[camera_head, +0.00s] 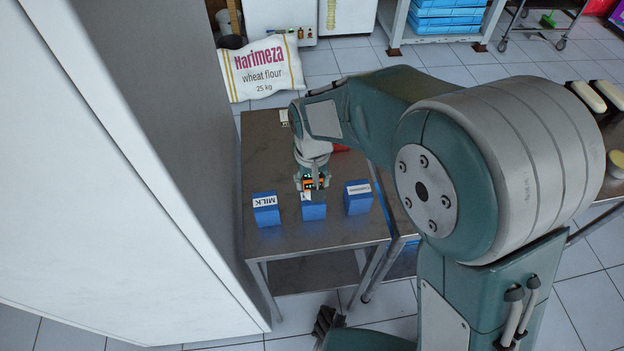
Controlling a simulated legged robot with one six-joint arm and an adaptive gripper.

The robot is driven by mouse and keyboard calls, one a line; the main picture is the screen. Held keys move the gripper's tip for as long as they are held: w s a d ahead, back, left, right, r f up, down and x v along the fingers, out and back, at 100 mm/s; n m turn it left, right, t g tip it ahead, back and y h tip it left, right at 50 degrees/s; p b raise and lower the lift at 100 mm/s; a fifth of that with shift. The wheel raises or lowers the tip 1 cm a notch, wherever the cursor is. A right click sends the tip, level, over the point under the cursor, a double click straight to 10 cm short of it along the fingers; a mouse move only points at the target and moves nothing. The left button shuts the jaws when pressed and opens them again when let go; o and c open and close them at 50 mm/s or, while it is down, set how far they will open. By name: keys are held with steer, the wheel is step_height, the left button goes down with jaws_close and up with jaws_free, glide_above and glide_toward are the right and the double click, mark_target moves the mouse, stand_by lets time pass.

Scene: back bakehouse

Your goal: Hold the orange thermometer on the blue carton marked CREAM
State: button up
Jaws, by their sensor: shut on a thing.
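My gripper (313,180) points down over the steel table and is shut on the orange thermometer (308,185), which is mostly hidden between the fingers. The thermometer is just above or against the middle blue carton (314,212); I cannot tell whether they touch. The middle carton's label is mostly covered by the gripper, so I cannot read it. A blue carton marked MILK (266,216) stands to its left. Another blue carton (358,203) stands to its right, with a white label too small to read surely.
The steel table (330,238) has bare room in front of the cartons. A tall pale cabinet (120,180) rises close on the left. A Harimeza flour sack (262,68) lies behind the table. A red thing (341,148) is partly hidden behind my arm.

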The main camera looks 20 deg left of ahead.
stand_by(0.4)
steer(key=shift+r, duration=4)
steer(key=shift+w+d, duration=0.1)
